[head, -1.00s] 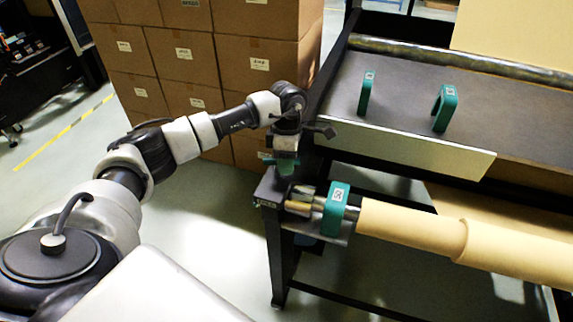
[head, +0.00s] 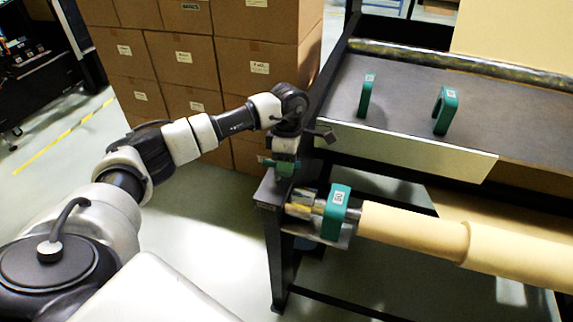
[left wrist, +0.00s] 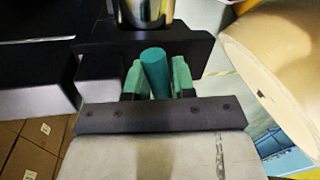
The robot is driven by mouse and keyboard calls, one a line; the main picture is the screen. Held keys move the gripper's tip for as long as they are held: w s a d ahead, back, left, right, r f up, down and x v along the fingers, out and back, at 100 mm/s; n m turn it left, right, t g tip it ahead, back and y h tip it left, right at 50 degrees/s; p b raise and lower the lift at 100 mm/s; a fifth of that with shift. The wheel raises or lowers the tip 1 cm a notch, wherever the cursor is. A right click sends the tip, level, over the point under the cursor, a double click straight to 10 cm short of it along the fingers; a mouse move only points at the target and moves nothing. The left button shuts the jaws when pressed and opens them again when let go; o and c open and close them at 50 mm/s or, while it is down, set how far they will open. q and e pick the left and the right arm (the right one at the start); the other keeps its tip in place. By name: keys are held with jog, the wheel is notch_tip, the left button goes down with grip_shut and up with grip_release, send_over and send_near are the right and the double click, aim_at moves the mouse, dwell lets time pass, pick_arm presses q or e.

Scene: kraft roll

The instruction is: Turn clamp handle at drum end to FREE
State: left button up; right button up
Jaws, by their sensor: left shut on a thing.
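The clamp handle (left wrist: 154,72) is a green round grip at the drum's left end. It shows between the two green fingers of my left gripper (left wrist: 158,78) in the left wrist view, below a shiny metal shaft. In the head view my left gripper (head: 281,165) is pointed down over the black end post (head: 272,190) and covers most of the handle. It is shut on the handle. The kraft roll (head: 415,228) lies to the right on its metal shaft (head: 303,203). My right gripper is out of view. I cannot read any FREE mark.
A green collar (head: 336,210) sits on the shaft beside the roll. Two green brackets (head: 366,95) (head: 445,110) stand on the dark bench (head: 400,85) above. Stacked cartons (head: 200,60) stand close behind my left arm. The floor at the left is open.

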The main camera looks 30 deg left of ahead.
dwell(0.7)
pick_arm(q)
jog(key=o, duration=0.9)
notch_tip(320, 180, up, 11)
jog(key=w+b, duration=0.2)
jog(key=shift+a+f, duration=0.2)
jog(key=shift+a, duration=0.25)
jog(key=shift+c, duration=0.2)
